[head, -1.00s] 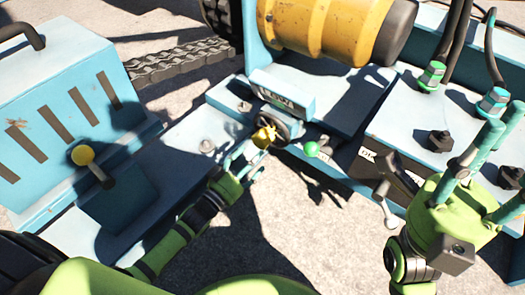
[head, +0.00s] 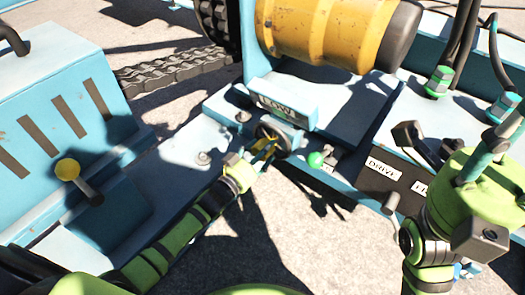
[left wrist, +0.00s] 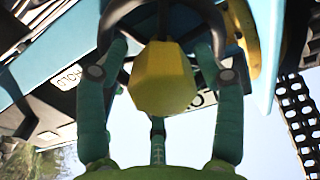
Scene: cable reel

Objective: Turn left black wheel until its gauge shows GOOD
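The left black wheel (head: 273,134) sits on the blue machine, just in front of a blue gauge box (head: 283,104) whose plate reads LOW. My left gripper (head: 262,150) is at the wheel. In the left wrist view, the dark wheel rim (left wrist: 160,12) is at the top, with a yellow faceted knob (left wrist: 162,80) in front of it. My left gripper's teal fingers stand apart on both sides of the knob, tips by the rim; firm contact cannot be told. My right gripper (head: 492,148) is at the right, fingers spread, partly cut off, with nothing seen in it.
A green-knobbed lever (head: 315,159) is just right of the wheel. A yellow-knobbed lever (head: 68,170) is at the left. Black levers and a DRIVE label (head: 383,167) are near my right arm. A yellow drum (head: 330,30) is behind the gauge.

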